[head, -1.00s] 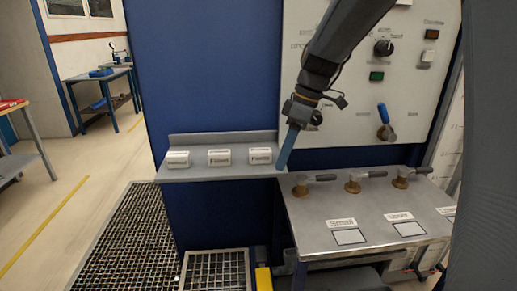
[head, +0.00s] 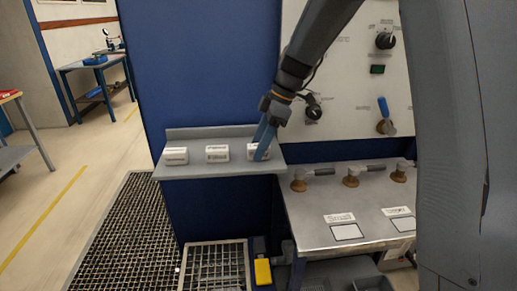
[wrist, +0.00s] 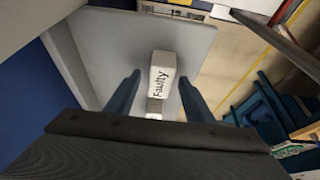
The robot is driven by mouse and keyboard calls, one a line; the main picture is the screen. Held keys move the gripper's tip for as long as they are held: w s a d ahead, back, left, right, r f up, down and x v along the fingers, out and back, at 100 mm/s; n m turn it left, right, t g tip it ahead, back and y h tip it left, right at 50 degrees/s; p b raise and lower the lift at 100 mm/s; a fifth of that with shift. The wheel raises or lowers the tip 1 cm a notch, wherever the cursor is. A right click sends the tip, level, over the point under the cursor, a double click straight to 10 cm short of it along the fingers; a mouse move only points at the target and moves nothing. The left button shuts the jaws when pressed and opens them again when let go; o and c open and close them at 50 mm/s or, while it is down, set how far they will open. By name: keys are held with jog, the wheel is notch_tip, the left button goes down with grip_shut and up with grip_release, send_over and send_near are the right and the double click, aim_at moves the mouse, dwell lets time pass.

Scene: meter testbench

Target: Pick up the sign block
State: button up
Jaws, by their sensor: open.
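Three white sign blocks stand in a row on a grey shelf (head: 225,171): a left one (head: 176,156), a middle one (head: 217,153) and a right one (head: 252,151). My gripper (head: 261,155) is over the right block and partly hides it in the head view. In the wrist view the block labelled "Faulty" (wrist: 161,75) lies between my two open blue fingers (wrist: 158,92), with a gap on each side. Another block (wrist: 154,108) shows partly behind it. The labels are too small to read in the head view.
A blue panel (head: 205,70) rises behind the shelf. To the right is a metal bench (head: 375,210) with several brass valves and label plates. A control board (head: 350,75) with knobs stands behind it. Floor grating (head: 115,230) lies at the lower left.

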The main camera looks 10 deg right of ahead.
jog(key=shift+a+f, duration=0.1)
jog(key=shift+f, duration=0.15)
jog(key=c, duration=1.1)
